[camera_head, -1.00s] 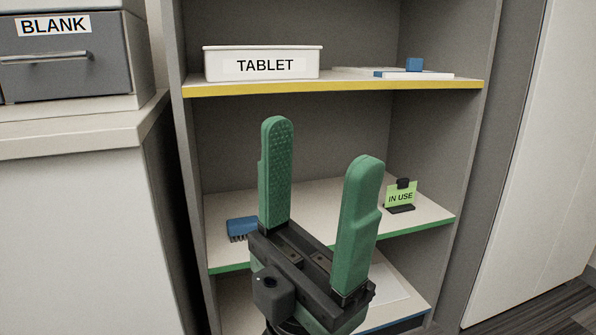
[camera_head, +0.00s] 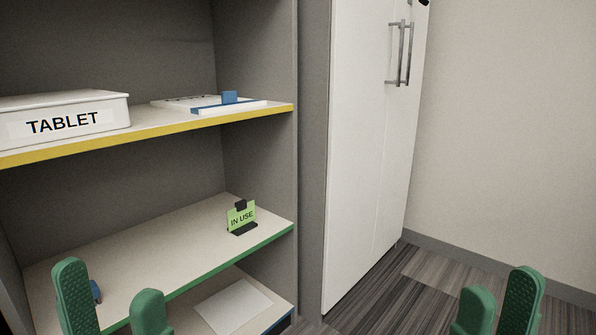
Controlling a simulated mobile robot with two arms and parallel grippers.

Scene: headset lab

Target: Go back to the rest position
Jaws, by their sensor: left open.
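My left gripper (camera_head: 110,308) shows at the bottom left, in front of the shelf unit. Its two green fingers stand apart with nothing between them. My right gripper (camera_head: 500,308) shows at the bottom right, over the floor. Its two green fingertips are apart with a gap between them, and nothing shows in the gap. The lower parts of both grippers are cut off by the picture's bottom edge.
The shelf unit has a yellow-edged shelf (camera_head: 150,141) with a white TABLET box (camera_head: 62,119) and a blue-and-white item (camera_head: 229,104). A green IN USE sign (camera_head: 241,216) stands on the green-edged shelf (camera_head: 150,240). A white cabinet (camera_head: 365,150) stands right; striped floor (camera_head: 400,285) is clear.

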